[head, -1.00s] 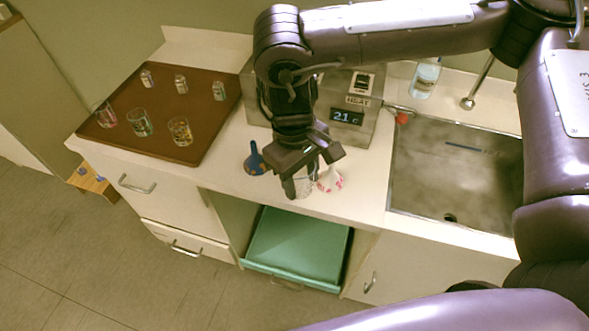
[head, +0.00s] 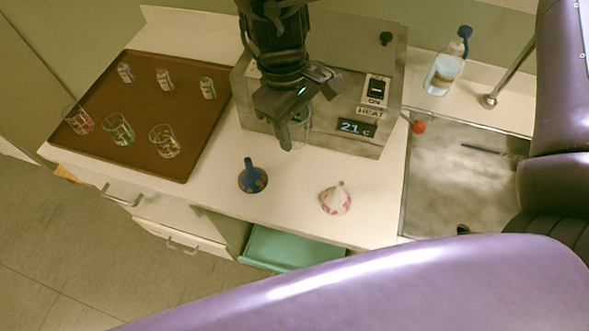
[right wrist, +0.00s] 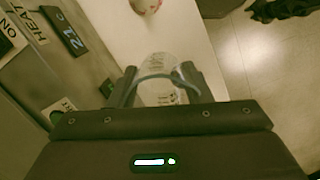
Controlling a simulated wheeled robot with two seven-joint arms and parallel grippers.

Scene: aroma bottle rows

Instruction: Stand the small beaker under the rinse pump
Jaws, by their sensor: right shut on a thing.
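My right gripper (head: 305,118) is shut on the small beaker (head: 300,131), a clear glass with markings, in front of the steel heater. The right wrist view shows the beaker (right wrist: 160,92) between the two fingers (right wrist: 160,88); the gripper hides part of it in the head view. A clear bottle with a blue top (head: 445,70), which looks like the rinse pump, stands on the counter behind the sink, right of the heater. The beaker is well to its left. My left gripper is not in view.
The heater (head: 375,140) reads 21 C. A blue funnel-shaped piece (head: 252,177) and a white-and-pink one (head: 335,199) stand on the front counter. A brown tray (head: 150,90) holds several glasses and small jars. The sink (head: 455,190) and tap (head: 510,70) are at right.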

